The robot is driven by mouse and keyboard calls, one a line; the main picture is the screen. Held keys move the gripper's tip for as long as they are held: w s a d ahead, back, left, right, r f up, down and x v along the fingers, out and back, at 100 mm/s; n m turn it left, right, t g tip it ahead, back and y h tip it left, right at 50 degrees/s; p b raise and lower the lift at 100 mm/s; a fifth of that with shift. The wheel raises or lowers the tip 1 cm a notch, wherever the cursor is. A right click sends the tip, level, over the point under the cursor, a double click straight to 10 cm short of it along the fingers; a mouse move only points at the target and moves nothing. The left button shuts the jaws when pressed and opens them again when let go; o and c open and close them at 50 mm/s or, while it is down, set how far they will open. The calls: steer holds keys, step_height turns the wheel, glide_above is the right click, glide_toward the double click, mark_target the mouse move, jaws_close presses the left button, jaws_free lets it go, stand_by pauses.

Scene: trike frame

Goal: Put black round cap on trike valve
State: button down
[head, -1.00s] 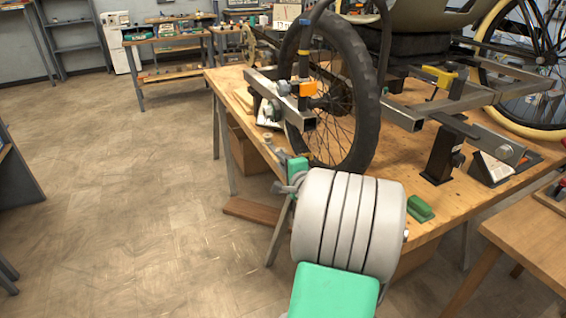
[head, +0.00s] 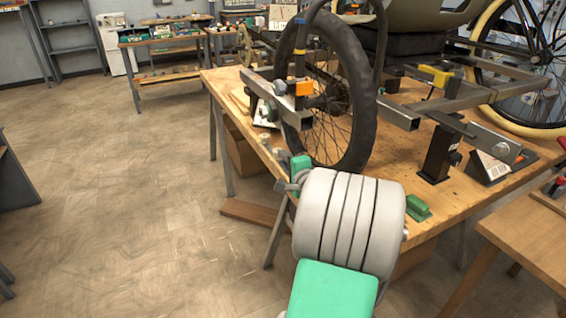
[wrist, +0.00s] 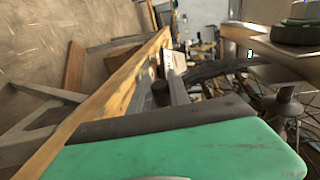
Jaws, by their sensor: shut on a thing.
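My gripper (head: 284,186) is at the near left edge of the workbench, low in front of the trike wheel (head: 367,85), and is largely hidden behind my wrist. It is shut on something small. In the wrist view a small dark round piece (wrist: 160,93) shows just past the edge of my green hand; it looks like the black cap, but its grip is not clear. The wheel stands upright, with black tyre and thin spokes. The valve is too small to make out in either view.
The wooden workbench (head: 405,238) carries the grey trike frame bars (head: 399,116), a black stand (head: 437,152) and a green block (head: 418,208). A second table (head: 525,235) stands at the lower right. The floor to the left is open.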

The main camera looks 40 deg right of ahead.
steer(key=shift+s+d, duration=0.25)
steer(key=shift+d, duration=0.6)
steer(key=c, duration=1.1)
jaws_free()
steer(key=shift+c, duration=0.2)
steer(key=v, duration=0.7)
steer(key=shift+s+a+r, duration=0.1)
steer(key=shift+s+a, duration=0.05)
steer(key=shift+s, duration=0.2)
